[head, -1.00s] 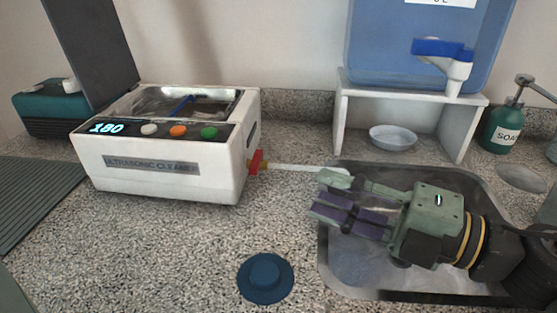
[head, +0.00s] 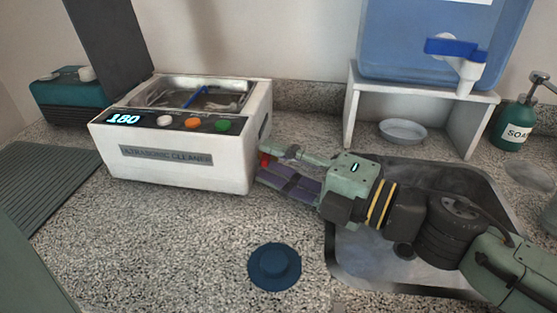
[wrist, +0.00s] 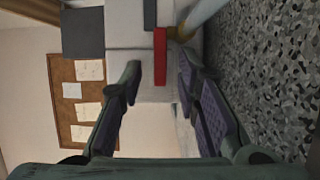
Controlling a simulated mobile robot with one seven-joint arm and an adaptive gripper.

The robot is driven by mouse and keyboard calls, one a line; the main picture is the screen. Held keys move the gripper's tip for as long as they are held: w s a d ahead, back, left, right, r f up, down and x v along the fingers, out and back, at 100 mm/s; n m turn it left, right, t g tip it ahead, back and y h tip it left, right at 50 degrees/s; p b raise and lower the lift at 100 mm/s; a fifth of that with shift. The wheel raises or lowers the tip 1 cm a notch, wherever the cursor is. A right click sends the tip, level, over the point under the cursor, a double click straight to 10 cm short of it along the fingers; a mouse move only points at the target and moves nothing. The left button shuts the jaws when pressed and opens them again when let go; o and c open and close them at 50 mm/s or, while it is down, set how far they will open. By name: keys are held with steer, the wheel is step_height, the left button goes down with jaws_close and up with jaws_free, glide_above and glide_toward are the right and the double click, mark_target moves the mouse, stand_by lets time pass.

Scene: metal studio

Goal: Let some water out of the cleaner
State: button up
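The white ultrasonic cleaner (head: 180,150) stands on the counter at the left with its lid up, and its display reads 180. Its red valve handle (head: 265,160) is on the right side, partly hidden by my gripper. My gripper (head: 262,165) is at that side, fingers pointing left at the valve. In the wrist view the red handle (wrist: 160,57) lies ahead, between the lines of my two open fingers (wrist: 160,80); it looks just beyond the tips. The brass-coloured valve body and pale drain tube (wrist: 205,14) show beside it. I cannot tell whether a finger touches the handle.
A steel sink (head: 350,262) lies under my arm at the right. A blue water tank (head: 420,40) stands on a white stand over a small bowl (head: 403,131). A soap bottle (head: 513,125) is at far right. A blue round stopper (head: 274,267) lies on the front counter.

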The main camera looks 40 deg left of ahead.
steer(key=shift+c, duration=0.6)
jaws_close()
steer(key=shift+w+d+f+n+g+b, duration=0.15)
steer(key=shift+w+n+g+b, duration=0.15)
steer(key=shift+n+g+b, duration=0.45)
steer(key=shift+w+d+n+g+h+b, duration=0.2)
steer(key=shift+n+g, duration=0.2)
steer(key=shift+g, duration=0.4)
steer(key=shift+w+d+n+g+h+b, duration=0.1)
steer(key=shift+n+g+h, duration=0.2)
steer(key=shift+g, duration=0.45)
steer(key=shift+o, duration=0.6)
jaws_free()
